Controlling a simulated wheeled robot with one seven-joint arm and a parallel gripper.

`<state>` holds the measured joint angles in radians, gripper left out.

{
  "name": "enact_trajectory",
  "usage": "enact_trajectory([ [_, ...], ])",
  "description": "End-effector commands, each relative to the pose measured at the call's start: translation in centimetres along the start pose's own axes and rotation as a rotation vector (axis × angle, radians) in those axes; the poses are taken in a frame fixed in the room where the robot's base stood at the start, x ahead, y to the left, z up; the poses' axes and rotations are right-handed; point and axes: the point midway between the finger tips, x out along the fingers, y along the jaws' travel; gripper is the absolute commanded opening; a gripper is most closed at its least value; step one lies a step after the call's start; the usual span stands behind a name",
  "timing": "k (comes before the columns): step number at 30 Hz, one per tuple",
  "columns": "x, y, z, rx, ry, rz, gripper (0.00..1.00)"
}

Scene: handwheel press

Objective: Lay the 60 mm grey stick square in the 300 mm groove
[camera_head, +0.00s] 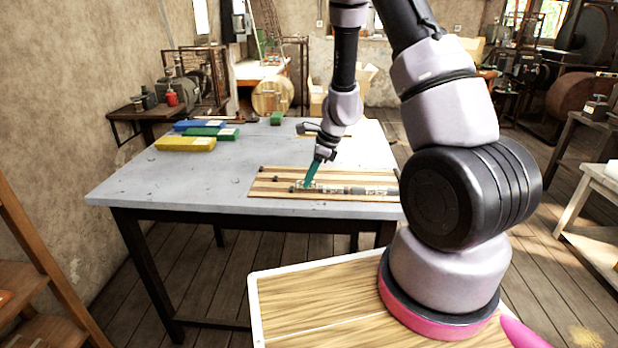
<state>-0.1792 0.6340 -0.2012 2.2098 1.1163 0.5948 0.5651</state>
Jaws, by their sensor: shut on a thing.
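A wooden board (262,186) with long pale and darker stripes, its grooves, lies near the front right edge of the grey table. My gripper (308,184) points down over the front left part of the board, with a slim teal part reaching to the board. It is shut on a small grey piece at its tips, which looks like the grey stick (304,185). I cannot tell whether the stick is square to the groove or touching it. Grey and dark pieces (345,190) lie in a row along the front groove, right of my gripper.
Blue (193,125), green (210,133) and yellow (185,144) blocks lie at the table's left back. A small green block (277,118) stands at the back edge. The left and middle of the table (190,180) are clear. My arm hides part of the right side.

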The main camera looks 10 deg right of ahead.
Motion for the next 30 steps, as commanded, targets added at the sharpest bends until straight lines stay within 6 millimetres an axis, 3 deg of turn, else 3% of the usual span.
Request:
enact_trajectory([
  [26, 1.2, 0.0, -0.5, 0.000, 0.000, 0.000, 0.00],
  [27, 1.2, 0.0, -0.5, 0.000, 0.000, 0.000, 0.28],
  [29, 1.2, 0.0, -0.5, 0.000, 0.000, 0.000, 0.51],
  [30, 1.2, 0.0, -0.5, 0.000, 0.000, 0.000, 0.55],
])
